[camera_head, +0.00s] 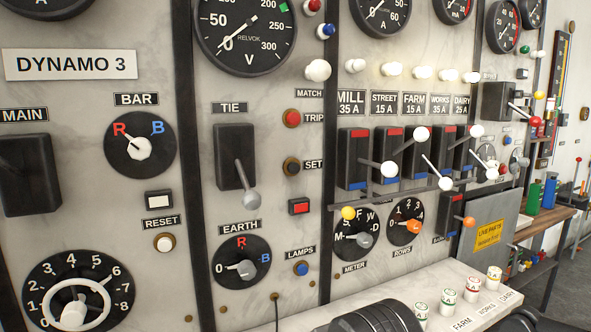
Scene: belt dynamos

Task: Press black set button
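The black set button (291,166) is a small round dark button in a brass-coloured ring on the marble panel. The SET label (314,165) is just to its right. My gripper does not show in this view.
The TIE switch (236,157) has a grey-knobbed lever sticking out left of the set button. To the right, several breaker levers with white knobs project from the MILL-to-DAIRY row (354,159). A dark ribbed round object (375,319) is at the bottom.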

